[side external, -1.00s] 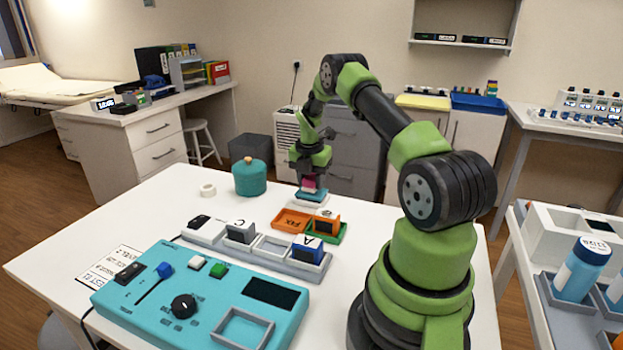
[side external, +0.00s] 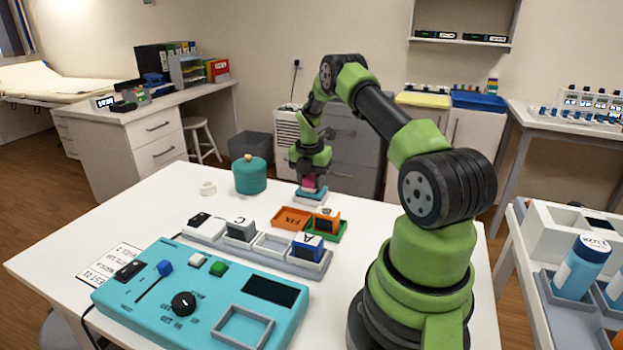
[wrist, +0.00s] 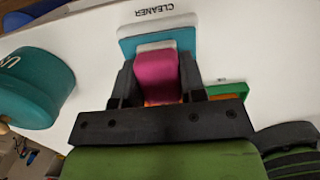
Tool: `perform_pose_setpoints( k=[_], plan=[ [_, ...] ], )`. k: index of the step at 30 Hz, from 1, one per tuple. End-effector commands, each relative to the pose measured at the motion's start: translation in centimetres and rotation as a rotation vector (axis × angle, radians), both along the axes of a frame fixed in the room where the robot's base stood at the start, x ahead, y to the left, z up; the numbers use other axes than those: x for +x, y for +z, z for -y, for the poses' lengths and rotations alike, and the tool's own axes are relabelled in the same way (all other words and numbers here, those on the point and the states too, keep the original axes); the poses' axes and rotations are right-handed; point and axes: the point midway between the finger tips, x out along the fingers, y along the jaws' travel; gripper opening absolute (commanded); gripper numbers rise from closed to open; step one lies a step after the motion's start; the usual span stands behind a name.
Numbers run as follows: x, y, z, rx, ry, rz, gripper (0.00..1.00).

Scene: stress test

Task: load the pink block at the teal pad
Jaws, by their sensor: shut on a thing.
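The pink block (side external: 309,184) is between the fingers of my gripper (side external: 309,180), near the far edge of the white table. In the wrist view the pink block (wrist: 157,76) shows between both dark fingers of my gripper (wrist: 157,85), which is shut on it. The teal pad (side external: 312,195) lies on a pale base directly below the block. In the wrist view the teal pad (wrist: 120,47) shows around the block's far end, beside the printed word CLEANER. I cannot tell whether the block touches the pad; the fingers hide part of it.
A teal lidded jar (side external: 250,176) and a white ring (side external: 208,188) stand left of my gripper. An orange tray (side external: 291,218) and a green tray (side external: 340,230) lie nearer. A grey rack (side external: 272,244) and a teal control panel (side external: 215,322) fill the front.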

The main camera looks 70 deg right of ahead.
Motion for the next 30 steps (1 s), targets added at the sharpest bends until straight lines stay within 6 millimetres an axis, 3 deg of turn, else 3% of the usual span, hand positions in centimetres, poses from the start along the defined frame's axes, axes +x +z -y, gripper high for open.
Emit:
perform_pose_setpoints(
  k=[30],
  plan=[
    [0.01,-1.06,0.01,-0.001,0.0,0.001,0.19]
  ],
)
